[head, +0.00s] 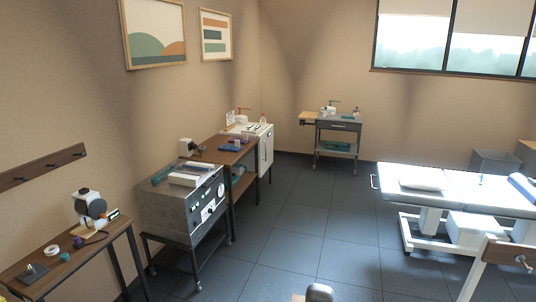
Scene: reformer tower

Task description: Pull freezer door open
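A white cabinet (265,152), which looks like the freezer, stands against the left wall beyond the wooden table. Its pale front faces right into the room and appears shut, with a thin dark upright line on it that may be a handle. Small items stand on its top. It is well ahead of me, and its lower left part is hidden by the table. Neither my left gripper nor my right gripper shows in the head view.
A grey machine (188,200) on a wheeled stand, a wooden table (226,152) and a nearer side table (70,258) line the left wall. A grey cart (338,126) stands at the back. A white treatment bed (450,188) is right. The dark floor (305,220) between is clear.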

